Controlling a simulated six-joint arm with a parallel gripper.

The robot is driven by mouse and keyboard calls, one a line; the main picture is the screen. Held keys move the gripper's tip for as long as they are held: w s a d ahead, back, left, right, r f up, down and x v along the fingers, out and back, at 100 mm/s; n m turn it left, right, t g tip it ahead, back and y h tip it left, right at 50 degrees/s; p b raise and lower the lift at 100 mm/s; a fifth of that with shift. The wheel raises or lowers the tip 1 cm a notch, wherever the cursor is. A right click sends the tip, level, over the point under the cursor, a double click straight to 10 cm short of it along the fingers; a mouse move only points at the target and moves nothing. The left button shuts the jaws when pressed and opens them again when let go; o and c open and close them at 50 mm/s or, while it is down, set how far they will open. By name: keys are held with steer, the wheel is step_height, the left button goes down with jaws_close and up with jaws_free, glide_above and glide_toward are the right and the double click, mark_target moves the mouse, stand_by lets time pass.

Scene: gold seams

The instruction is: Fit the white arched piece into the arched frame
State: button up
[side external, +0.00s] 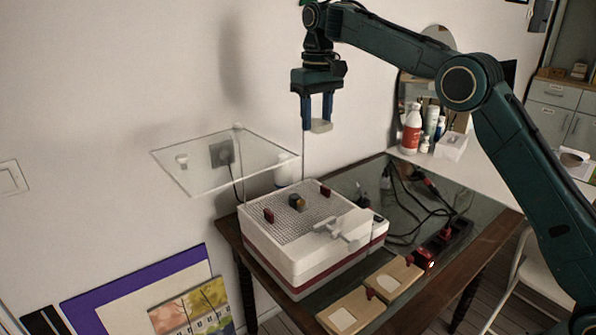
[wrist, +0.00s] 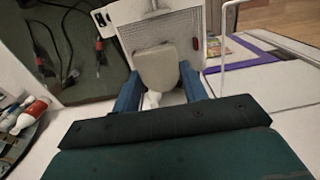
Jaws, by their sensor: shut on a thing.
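My gripper (side external: 317,122) is shut on the white arched piece (side external: 321,126) and holds it in the air, above the back of the white box. In the wrist view the piece (wrist: 158,68) has a rounded outline and sits between the two blue fingers. Two light wooden slabs with pale insets, a front one (side external: 369,304) and a rear one (side external: 407,272), lie along the table's front edge, well below my gripper. The insets are too small to tell whether either slab is the arched frame.
Cables and a power strip (side external: 447,238) lie right. Bottles (side external: 411,130) stand behind.

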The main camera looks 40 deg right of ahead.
steer(key=shift+s+d+r, duration=0.2)
steer(key=shift+s+d, duration=0.25)
steer(key=shift+s, duration=0.05)
steer(key=shift+s+d+r, duration=0.15)
steer(key=shift+s+d, duration=0.3)
steer(key=s+d, duration=0.5)
steer(key=s, duration=0.3)
glide_above(387, 283)
step_height(387, 283, down, 32)
steer(key=shift+f, duration=0.7)
steer(key=shift+w+f, duration=0.1)
steer(key=shift+f, duration=0.05)
steer(key=shift+f, duration=2.5)
steer(key=shift+f, duration=0.45)
